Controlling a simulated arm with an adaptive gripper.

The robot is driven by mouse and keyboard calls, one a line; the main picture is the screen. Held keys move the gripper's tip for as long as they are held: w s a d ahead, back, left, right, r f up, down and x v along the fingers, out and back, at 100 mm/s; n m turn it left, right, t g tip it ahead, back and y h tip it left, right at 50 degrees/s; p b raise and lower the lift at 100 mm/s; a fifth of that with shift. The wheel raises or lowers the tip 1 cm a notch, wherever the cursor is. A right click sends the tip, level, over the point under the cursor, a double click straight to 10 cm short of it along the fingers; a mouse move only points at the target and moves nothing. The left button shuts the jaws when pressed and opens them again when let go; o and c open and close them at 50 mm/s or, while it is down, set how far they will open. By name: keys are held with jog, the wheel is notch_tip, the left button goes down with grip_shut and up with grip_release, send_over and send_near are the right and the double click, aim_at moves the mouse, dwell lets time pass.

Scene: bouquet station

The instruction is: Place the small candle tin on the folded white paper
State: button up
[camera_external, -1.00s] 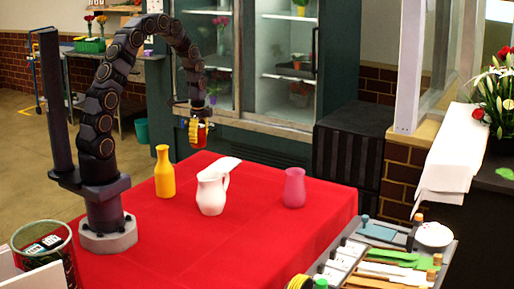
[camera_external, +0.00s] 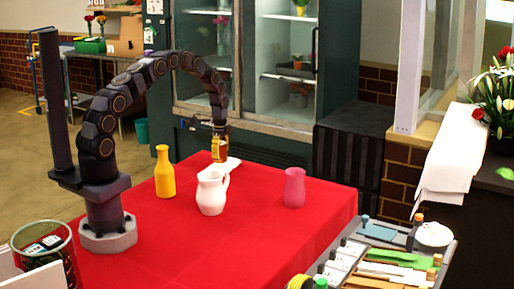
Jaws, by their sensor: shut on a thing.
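My gripper (camera_external: 219,136) points down over the far part of the red table, shut on the small candle tin (camera_external: 218,152), which looks amber-yellow. The folded white paper (camera_external: 235,163) lies on the table behind the white pitcher, and the pitcher hides part of it. The tin appears at the left part of the paper in the picture. I cannot tell whether it touches the paper or hangs just above it.
The white pitcher (camera_external: 211,194) stands just in front of the paper. A yellow bottle (camera_external: 165,173) is to the left and a pink vase (camera_external: 294,188) to the right. The front of the red tablecloth (camera_external: 220,250) is clear.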

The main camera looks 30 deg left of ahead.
jog(key=shift+f, duration=1.2)
jog(key=shift+f, duration=0.15)
jog(key=o, duration=1.2)
jog(key=shift+c, duration=0.2)
